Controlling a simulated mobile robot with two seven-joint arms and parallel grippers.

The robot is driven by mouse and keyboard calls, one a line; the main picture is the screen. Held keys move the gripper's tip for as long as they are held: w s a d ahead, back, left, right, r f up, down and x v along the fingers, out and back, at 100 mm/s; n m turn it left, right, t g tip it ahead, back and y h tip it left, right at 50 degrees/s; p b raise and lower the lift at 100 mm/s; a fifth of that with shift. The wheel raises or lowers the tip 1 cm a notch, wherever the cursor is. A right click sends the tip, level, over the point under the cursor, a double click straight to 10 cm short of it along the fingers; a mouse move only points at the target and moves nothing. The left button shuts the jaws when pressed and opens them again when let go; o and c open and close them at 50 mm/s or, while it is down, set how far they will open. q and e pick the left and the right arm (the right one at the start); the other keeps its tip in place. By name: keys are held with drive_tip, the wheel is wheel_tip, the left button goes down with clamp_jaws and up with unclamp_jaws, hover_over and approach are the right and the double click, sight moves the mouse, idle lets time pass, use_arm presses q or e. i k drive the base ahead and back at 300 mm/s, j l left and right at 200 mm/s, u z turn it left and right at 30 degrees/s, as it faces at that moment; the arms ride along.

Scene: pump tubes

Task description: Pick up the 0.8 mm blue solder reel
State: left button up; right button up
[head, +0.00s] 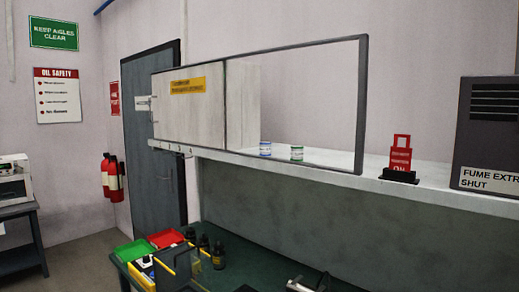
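The 0.8 mm marking is too small to read. Neither of my grippers can be made out in the head view.
A pale panel with a yellow label (188,86) covers the shelf's left part. A red lockout stand (400,158) and a grey fume extractor (488,135) are on the right. Below, a green bench (250,272) holds red (166,238) and green (134,250) trays and dark bottles (218,255).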

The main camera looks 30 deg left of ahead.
sight(265, 147)
drive_tip(key=i+j, duration=0.1)
drive_tip(key=j, duration=0.3)
drive_tip(key=i+j, duration=0.1)
drive_tip(key=j, duration=0.7)
drive_tip(key=i+j, duration=0.15)
drive_tip(key=j, duration=0.25)
drive_tip(key=i+j, duration=0.1)
drive_tip(key=j, duration=0.3)
